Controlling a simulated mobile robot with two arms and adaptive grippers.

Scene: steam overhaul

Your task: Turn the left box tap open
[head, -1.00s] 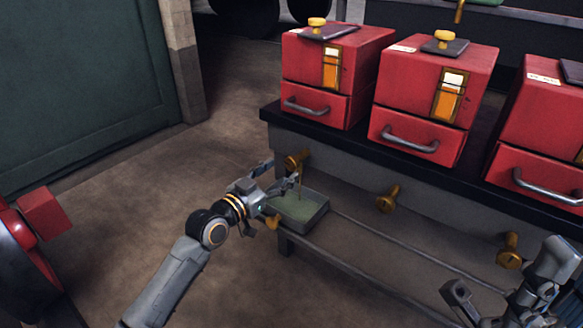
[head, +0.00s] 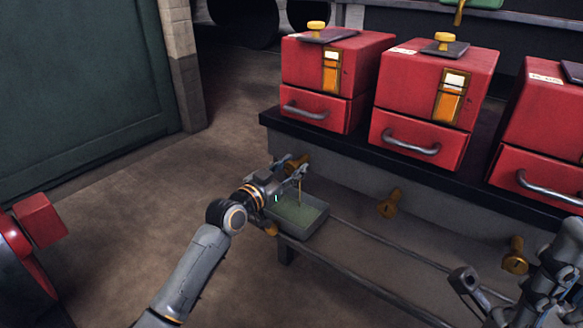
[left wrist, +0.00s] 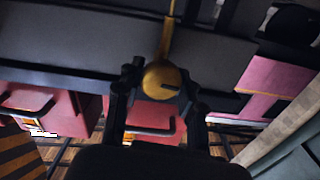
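The left box tap (head: 298,162) is a brass tap on the grey front below the left red box (head: 325,75). In the left wrist view its round, slotted brass knob (left wrist: 161,80) lies between my fingertips. My left gripper (head: 292,168) is at the tap, its fingers apart on either side of the knob; whether they touch it is unclear. A thin amber line, like a stream, runs from the tap to a grey tray (head: 316,230) with green contents. My right gripper (head: 495,292) looks open and empty at the lower right.
Two more brass taps, a middle one (head: 389,202) and a right one (head: 515,255), are below the other red boxes. A dark ledge (head: 375,163) carries the boxes above my left gripper.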

